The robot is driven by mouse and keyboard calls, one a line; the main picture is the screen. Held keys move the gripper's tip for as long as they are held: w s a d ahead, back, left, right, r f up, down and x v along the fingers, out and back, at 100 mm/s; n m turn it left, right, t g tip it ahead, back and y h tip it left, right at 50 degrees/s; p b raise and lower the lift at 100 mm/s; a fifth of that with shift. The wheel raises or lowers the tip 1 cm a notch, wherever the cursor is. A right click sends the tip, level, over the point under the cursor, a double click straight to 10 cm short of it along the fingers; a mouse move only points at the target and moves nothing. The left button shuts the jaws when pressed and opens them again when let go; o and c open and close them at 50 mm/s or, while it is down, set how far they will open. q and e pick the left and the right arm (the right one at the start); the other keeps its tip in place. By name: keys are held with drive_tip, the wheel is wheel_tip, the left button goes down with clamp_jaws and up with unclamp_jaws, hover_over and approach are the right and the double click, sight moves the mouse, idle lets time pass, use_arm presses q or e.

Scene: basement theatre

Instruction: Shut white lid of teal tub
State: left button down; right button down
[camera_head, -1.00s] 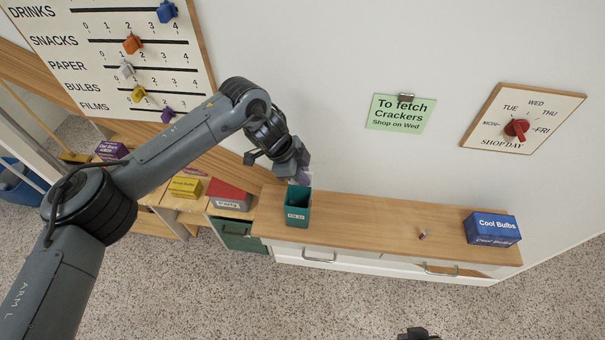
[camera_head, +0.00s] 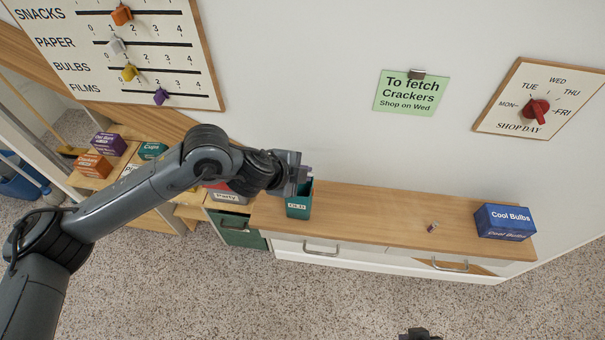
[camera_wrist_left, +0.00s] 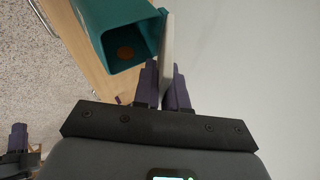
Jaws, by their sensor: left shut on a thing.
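The teal tub (camera_head: 298,206) stands near the left end of the wooden counter. In the left wrist view the tub (camera_wrist_left: 112,32) is open at the top, with a round orange-brown thing (camera_wrist_left: 125,54) inside. Its white lid (camera_wrist_left: 167,45) stands up at the tub's edge, seen nearly edge-on. My left gripper (camera_wrist_left: 165,68) is shut on the lid, a purple finger on each side. In the head view the left gripper (camera_head: 303,179) is at the tub's top and hides most of the lid. A dark part of my right gripper (camera_head: 418,334) shows at the bottom edge; its fingers are unclear.
The wall stands close behind. Several boxes, one orange (camera_head: 93,165), sit on lower shelving at the left.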

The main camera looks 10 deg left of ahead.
use_arm(q)
drive_tip(key=shift+s+f, duration=0.1)
drive_tip(key=shift+f, duration=0.05)
drive_tip(key=shift+t, duration=0.3)
drive_tip(key=c, duration=1.3)
unclamp_jaws()
drive_tip(key=shift+o, duration=0.2)
